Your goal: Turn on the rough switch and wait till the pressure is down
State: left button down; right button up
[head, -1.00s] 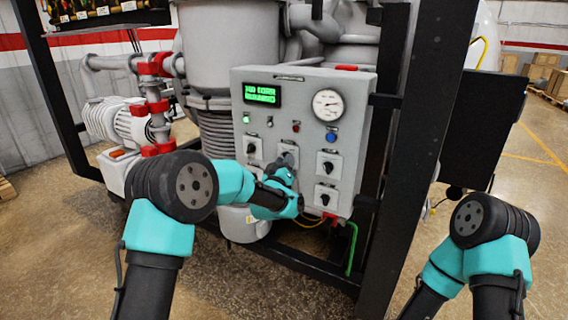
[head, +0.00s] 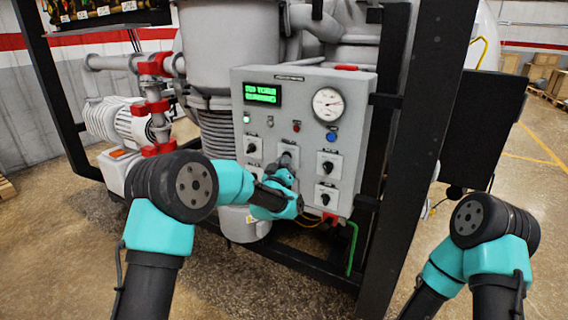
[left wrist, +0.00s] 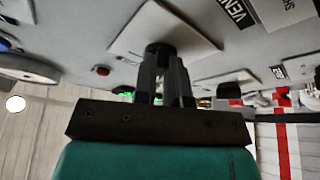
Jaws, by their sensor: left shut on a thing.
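The grey control panel (head: 300,200) stands in front of the furnace. It has a green-lit display (head: 262,94) whose text I cannot read, a round white gauge (head: 328,104) and several rotary switches on white plates. My left gripper (head: 287,164) is at the upper middle switch plate (head: 289,150) and shut on the switch knob there. In the left wrist view the fingers (left wrist: 165,75) close around a dark knob (left wrist: 160,50) on its plate (left wrist: 185,28). The switch's label is hidden or too small to read. My right gripper is out of view; only part of my right arm shows.
Other switches (head: 328,164) sit left, right and below the held one. Indicator lights and a blue button (head: 331,136) are above. A black frame post (head: 412,150) stands right of the panel. A pump (head: 128,122) with red-clamped pipes is at left. Floor is clear at lower right.

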pick_arm(q)
jog(key=shift+w+a+r, duration=0.1)
jog(key=shift+a+r, duration=0.05)
jog(key=shift+r, duration=0.05)
jog(key=m+g+h, duration=0.1)
jog(key=m+h, duration=0.1)
jog(key=m, duration=0.3)
jog(key=m+g+h, duration=0.1)
jog(key=m+h, duration=0.2)
jog(key=m, duration=0.3)
jog(key=m+g+h, duration=0.1)
jog(key=m+h, duration=0.1)
jog(key=m, duration=0.4)
jog(key=shift+w+a+r+g+h, duration=0.15)
jog(key=shift+a+g+h, duration=0.1)
jog(key=shift+g+h, duration=0.15)
